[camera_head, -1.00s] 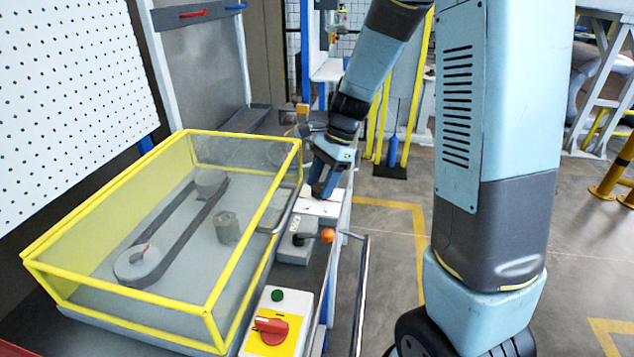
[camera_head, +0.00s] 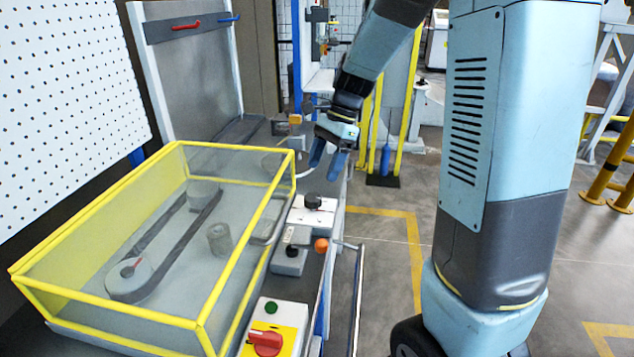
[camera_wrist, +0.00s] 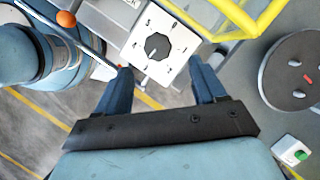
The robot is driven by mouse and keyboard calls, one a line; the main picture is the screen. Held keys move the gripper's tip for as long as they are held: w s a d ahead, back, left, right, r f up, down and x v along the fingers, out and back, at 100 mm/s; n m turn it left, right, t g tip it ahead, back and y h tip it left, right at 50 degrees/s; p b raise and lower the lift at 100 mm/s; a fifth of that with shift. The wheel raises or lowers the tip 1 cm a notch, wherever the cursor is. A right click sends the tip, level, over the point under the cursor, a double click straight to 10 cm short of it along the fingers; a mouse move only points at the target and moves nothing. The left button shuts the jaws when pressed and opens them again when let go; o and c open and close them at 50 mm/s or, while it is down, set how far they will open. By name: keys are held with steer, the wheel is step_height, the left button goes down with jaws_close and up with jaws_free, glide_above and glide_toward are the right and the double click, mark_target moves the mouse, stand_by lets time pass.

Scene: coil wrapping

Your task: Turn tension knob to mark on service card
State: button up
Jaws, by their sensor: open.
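The tension knob (camera_wrist: 157,46) is black and ridged, in the middle of a white dial plate (camera_wrist: 178,62) with dark marks around it. The marks and the knob's exact setting are too small to read. In the head view the knob (camera_head: 313,202) stands on its white plate (camera_head: 325,217) beside the yellow-framed guard. My gripper (camera_head: 327,169) is open and empty, above and behind the knob and apart from it. In the wrist view the fingertips of my gripper (camera_wrist: 162,70) lie left and right below the knob. I cannot make out a service card.
The yellow-framed mesh guard (camera_head: 110,309) fills the left. An orange-tipped lever (camera_head: 321,245) stands in front of the knob. A box with a red switch (camera_head: 265,343) and a green button is nearer. A metal rail (camera_head: 358,300) runs along the right edge; floor lies beyond.

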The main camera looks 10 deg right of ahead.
steer(key=v, duration=0.6)
steer(key=shift+w+d+r, duration=0.1)
